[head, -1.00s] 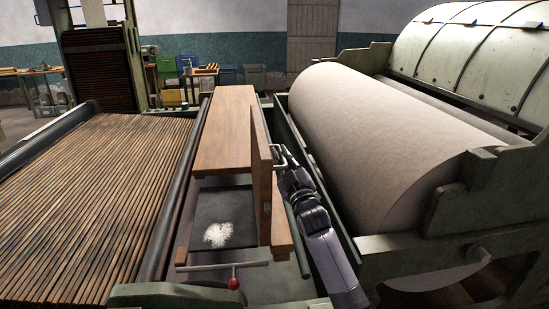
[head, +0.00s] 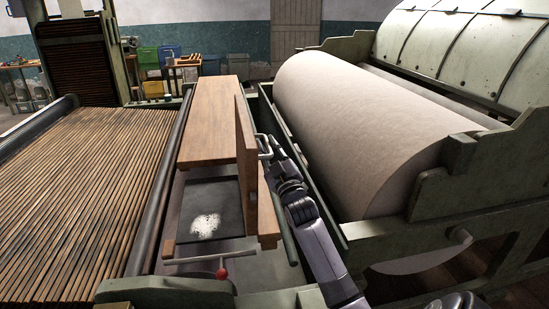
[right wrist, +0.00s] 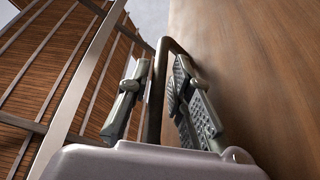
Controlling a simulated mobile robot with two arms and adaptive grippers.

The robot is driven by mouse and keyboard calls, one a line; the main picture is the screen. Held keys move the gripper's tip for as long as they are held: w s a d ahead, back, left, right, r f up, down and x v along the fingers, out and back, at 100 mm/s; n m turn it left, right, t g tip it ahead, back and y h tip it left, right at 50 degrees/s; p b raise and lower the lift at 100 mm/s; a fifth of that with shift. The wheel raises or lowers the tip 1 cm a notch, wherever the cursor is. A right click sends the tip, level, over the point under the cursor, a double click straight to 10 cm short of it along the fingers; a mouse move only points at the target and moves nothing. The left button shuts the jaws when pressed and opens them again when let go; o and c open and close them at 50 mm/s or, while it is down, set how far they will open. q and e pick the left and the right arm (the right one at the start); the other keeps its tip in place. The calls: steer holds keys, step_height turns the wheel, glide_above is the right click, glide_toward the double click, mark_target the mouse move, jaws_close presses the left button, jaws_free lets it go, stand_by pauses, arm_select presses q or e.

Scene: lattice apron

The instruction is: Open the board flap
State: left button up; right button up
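The board flap (head: 245,165) is a brown wooden panel. In the head view it stands nearly upright along the right side of an opening in the wooden board (head: 213,110). A metal bar handle (head: 264,142) sits on its right face. My right gripper (head: 270,153) is at this handle, its arm coming from the lower right. My left gripper is out of view.
Below the opening lies a dark panel (head: 228,200) with a white fluffy patch (head: 205,226). A red-knobbed lever (head: 222,272) is in front. A slatted apron (head: 85,200) fills the left; a large pale roller (head: 385,130) stands close on the right.

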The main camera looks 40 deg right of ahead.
steer(key=v, duration=1.1)
steer(key=shift+s, duration=0.2)
